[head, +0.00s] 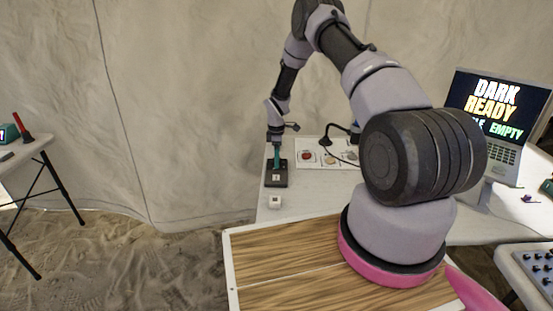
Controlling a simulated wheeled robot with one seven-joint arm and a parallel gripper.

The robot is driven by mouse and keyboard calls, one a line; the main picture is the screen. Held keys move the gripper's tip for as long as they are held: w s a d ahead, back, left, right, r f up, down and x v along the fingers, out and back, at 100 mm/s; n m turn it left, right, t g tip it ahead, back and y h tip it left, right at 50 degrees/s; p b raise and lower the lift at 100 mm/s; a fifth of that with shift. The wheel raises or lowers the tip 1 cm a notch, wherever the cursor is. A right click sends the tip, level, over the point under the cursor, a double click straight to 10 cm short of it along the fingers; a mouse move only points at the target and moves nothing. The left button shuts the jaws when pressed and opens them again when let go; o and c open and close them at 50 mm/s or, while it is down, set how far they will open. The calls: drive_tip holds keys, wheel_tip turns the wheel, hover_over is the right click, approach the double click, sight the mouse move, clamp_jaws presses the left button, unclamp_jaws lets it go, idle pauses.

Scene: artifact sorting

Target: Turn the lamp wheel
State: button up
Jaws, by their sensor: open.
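My gripper (276,146) is at the far left end of the white table, pointing down above a small black box (276,180) with a pale label. A teal upright piece shows between my gripper and the box; I cannot tell whether it belongs to the box or touches the fingers. The fingers are too small to make out clearly. A black gooseneck lamp (327,141) stands to the right, over a white panel (333,164) with a red round knob (307,156) and other small parts. I cannot tell which part is the lamp wheel.
A small white cube (275,202) lies in front of the black box. A laptop (497,118) at the right reads "DARK READY" and "EMPTY". A side table (22,148) with a red-handled thing stands at the left. Sandy floor (110,262) lies open between the tables.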

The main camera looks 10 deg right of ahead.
clamp_jaws()
drive_tip(key=shift+m, duration=0.3)
